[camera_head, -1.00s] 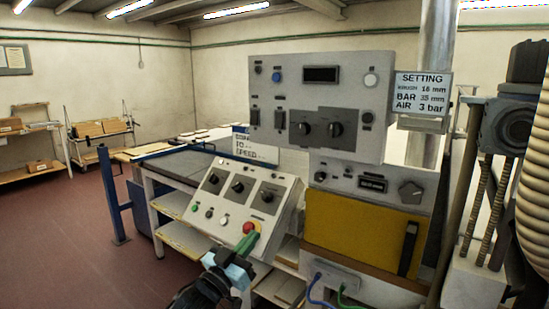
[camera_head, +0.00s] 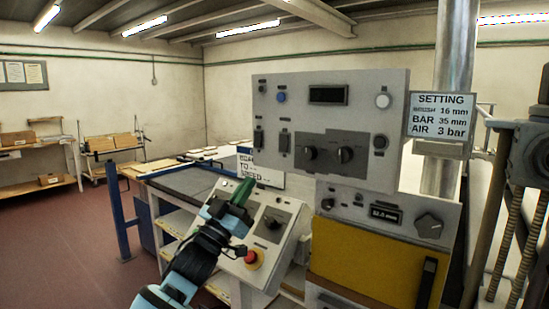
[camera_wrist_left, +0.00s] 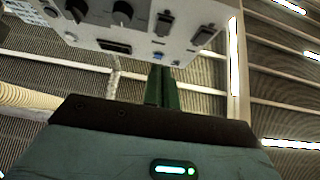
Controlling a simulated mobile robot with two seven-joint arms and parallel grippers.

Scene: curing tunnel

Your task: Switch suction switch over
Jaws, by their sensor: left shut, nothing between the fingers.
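The upper grey control panel (camera_head: 375,100) carries a pair of black rocker switches at its lower left, one (camera_head: 258,139) left of the other (camera_head: 284,142). I cannot read their labels, so I cannot tell which is the suction switch. My left gripper (camera_head: 243,190) has green fingers, shut and empty, pointing up below and left of these switches, apart from them. It hides part of the sloped console (camera_head: 285,222). In the left wrist view the shut fingers (camera_wrist_left: 161,88) point toward the panel's edge, where dark switches (camera_wrist_left: 165,22) show. My right gripper is out of view.
The sloped console has a red stop button (camera_head: 252,259) close to my left arm. A lower unit with a yellow front (camera_head: 365,265) stands below the panel. A setting sign (camera_head: 440,116) and a metal pipe are at the right. Open floor (camera_head: 65,250) lies left.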

